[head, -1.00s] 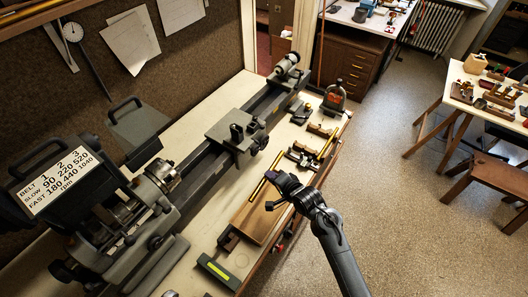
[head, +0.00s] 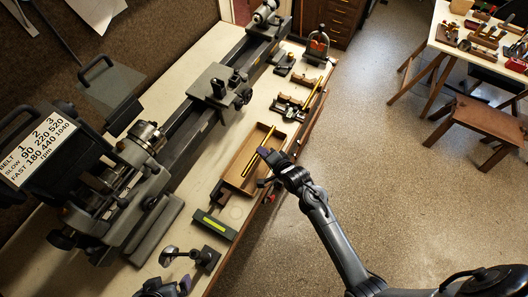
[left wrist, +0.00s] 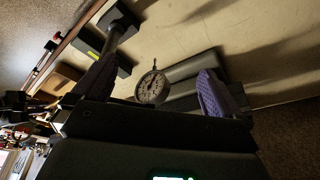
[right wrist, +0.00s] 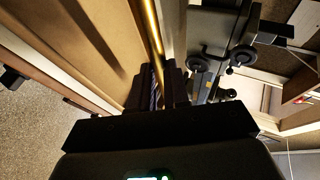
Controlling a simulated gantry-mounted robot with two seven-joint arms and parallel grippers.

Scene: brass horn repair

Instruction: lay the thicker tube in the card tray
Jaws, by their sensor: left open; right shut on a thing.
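A brass tube (head: 265,142) is held in my right gripper (head: 266,152), which is shut on it over the card tray (head: 233,178). The tube lies along the tray's length; I cannot tell whether it touches the floor of the tray. In the right wrist view the tube (right wrist: 153,28) runs away from the shut fingers (right wrist: 164,88), beside the brown tray (right wrist: 105,40). A second brass tube (head: 316,96) lies further back on the bench. Which tube is thicker is hard to judge. My left gripper (left wrist: 155,85) is open and empty, low at the bench's near end.
A dial gauge (left wrist: 152,88) shows beyond my left fingers; its stand (head: 205,258) is on the bench. A block with a yellow-green strip (head: 214,225) sits at the tray's near end. The lathe (head: 170,140) runs along the left. Open floor lies right of the bench.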

